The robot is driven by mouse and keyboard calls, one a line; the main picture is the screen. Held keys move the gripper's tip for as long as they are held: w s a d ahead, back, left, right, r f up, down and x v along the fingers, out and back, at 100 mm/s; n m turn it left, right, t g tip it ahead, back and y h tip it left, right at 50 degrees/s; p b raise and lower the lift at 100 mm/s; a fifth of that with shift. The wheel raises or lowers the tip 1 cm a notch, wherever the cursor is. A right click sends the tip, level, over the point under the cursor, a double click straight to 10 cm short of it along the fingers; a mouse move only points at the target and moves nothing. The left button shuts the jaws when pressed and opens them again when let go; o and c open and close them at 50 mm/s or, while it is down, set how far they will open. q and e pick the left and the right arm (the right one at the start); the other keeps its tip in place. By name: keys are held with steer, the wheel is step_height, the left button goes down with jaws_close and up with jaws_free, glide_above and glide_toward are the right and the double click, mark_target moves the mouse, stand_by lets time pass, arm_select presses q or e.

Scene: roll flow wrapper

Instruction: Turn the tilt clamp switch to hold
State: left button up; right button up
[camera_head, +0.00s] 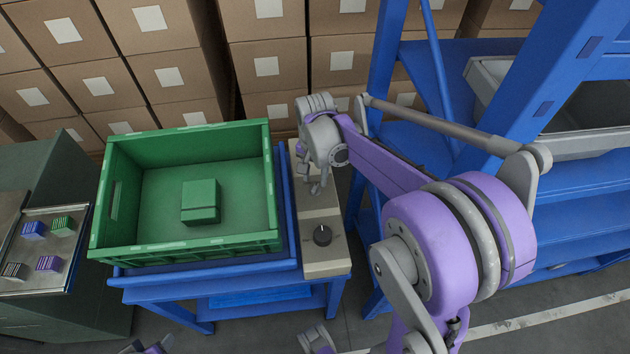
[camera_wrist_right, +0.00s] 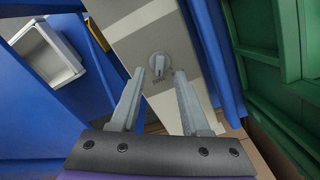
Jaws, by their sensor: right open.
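The tilt clamp switch (camera_head: 322,235) is a dark round knob with a light pointer mark, near the front end of a narrow beige panel (camera_head: 325,268). In the head view the mark points roughly away from me. The right wrist view shows the knob (camera_wrist_right: 159,63) with its raised grip and small labels too blurred to read. My right gripper (camera_head: 317,187) is over the panel, behind the knob in the head view. In the wrist view its fingers (camera_wrist_right: 159,74) are open and empty, with the knob framed just beyond their tips. My left gripper cannot be made out.
A green crate (camera_head: 190,245) holding a green block (camera_head: 200,202) sits on a blue stand (camera_head: 190,307), left of the panel. A blue rack (camera_head: 580,228) stands to the right. Stacked cartons (camera_head: 160,28) fill the back. A tray (camera_head: 17,285) with small coloured items lies far left.

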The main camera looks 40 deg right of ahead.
mark_target(315, 187)
arm_select(q)
steer(key=shift+r+p, duration=0.3)
steer(key=shift+r, duration=0.1)
arm_select(e)
step_height(315, 187, up, 7)
steer(key=shift+r, duration=0.1)
